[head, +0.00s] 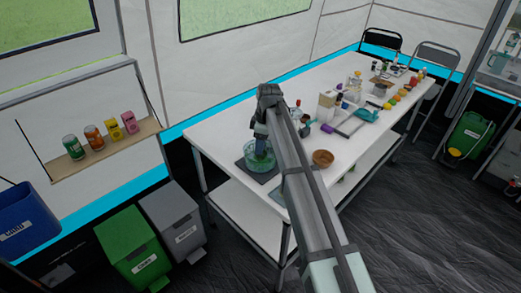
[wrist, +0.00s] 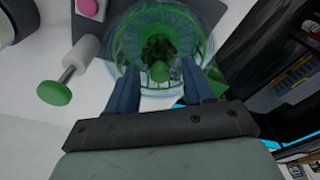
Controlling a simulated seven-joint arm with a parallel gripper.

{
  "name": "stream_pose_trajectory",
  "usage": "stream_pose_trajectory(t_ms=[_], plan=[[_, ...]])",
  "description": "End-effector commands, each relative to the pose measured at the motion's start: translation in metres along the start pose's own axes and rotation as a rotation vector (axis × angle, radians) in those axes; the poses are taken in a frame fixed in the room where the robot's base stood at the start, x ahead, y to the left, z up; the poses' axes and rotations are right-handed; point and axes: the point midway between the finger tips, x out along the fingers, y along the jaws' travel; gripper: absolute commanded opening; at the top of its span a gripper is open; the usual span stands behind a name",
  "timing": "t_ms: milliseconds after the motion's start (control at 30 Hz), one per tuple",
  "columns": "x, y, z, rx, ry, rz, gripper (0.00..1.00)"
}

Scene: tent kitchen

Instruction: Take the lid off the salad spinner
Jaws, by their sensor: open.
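The salad spinner (head: 258,160) is a clear, green-tinted bowl on a dark mat (head: 262,176) near the left end of the white table. In the wrist view the spinner (wrist: 190,28) shows a slotted green basket with dark green contents, seen from above. A small green knob (wrist: 159,72) shows at its near side, between my fingertips. My gripper (wrist: 160,72) is open, its two blue fingers apart on either side of the knob, with no visible grip. In the head view my gripper (head: 261,142) reaches down at the spinner. The clear lid's edge is hard to make out.
In the wrist view a white cylinder with a green disc end (wrist: 55,93) lies left of the spinner. A brown bowl (head: 323,157) stands to the right on the table. Boxes and several small items crowd the table further right.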

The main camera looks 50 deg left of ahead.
Motion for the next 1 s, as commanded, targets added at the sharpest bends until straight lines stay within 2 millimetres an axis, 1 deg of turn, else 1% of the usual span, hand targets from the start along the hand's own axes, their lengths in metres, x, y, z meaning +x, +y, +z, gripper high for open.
stream_pose_trajectory(t_ms=[100, 133, 600, 667, 1000], plan=[[-0.0005, 0.0000, -0.0001, 0.000, 0.000, 0.000, 0.52], [-0.0005, 0.0000, -0.0001, 0.000, 0.000, 0.000, 0.50], [-0.0008, 0.0000, 0.0000, 0.000, 0.000, 0.000, 0.05], [-0.0008, 0.0000, 0.0000, 0.000, 0.000, 0.000, 0.00], [-0.0030, 0.0001, -0.0003, 0.000, 0.000, 0.000, 0.00]])
